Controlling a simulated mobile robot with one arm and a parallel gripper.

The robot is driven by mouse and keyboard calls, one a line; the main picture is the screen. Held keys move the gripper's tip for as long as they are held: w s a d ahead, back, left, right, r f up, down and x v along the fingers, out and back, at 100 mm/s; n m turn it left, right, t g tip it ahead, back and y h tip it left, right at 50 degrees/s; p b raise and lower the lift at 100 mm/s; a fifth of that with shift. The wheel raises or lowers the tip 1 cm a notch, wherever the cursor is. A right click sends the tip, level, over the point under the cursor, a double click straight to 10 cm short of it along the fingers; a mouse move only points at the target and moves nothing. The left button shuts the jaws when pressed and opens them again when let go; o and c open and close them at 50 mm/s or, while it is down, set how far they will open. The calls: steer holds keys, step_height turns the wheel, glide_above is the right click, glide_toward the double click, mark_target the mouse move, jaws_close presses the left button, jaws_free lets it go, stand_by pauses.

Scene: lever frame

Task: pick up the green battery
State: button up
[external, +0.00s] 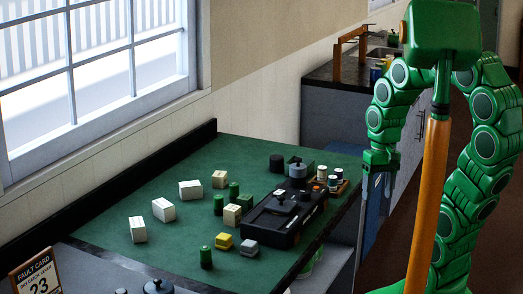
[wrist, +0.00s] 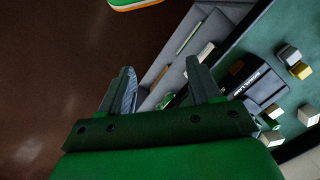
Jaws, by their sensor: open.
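Several green cylinders that look like batteries stand upright on the green-topped table in the external view. One (external: 206,257) stands alone near the front edge. Another (external: 218,205) and a third (external: 234,191) stand among cream blocks in the middle. I cannot tell which one the task means. My gripper (external: 374,205) hangs past the table's right edge, apart from all of them. In the wrist view my gripper (wrist: 160,72) is open, with nothing between its fingers, above the floor and shelf beside the table.
A black device (external: 284,214) sits at the table's right side. A yellow block (external: 223,242), a grey block (external: 249,247) and several cream blocks (external: 190,189) stand around it. A fault card (external: 37,276) is at front left.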

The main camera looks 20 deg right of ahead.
steer(key=w+a+y, duration=0.1)
steer(key=w+a, duration=0.4)
steer(key=a, duration=0.5)
steer(key=m+t+y, duration=0.2)
steer(key=m+t, duration=0.1)
steer(key=m, duration=2.1)
glide_toward(207, 247)
steer(key=x, duration=0.5)
steer(key=shift+a+r, duration=0.15)
steer(key=shift+a, duration=0.3)
steer(key=shift+x, duration=1.4)
steer(key=shift+w+f, duration=0.15)
steer(key=shift+f, duration=1.6)
steer(key=shift+x, duration=0.9)
steer(key=shift+w+a, duration=0.1)
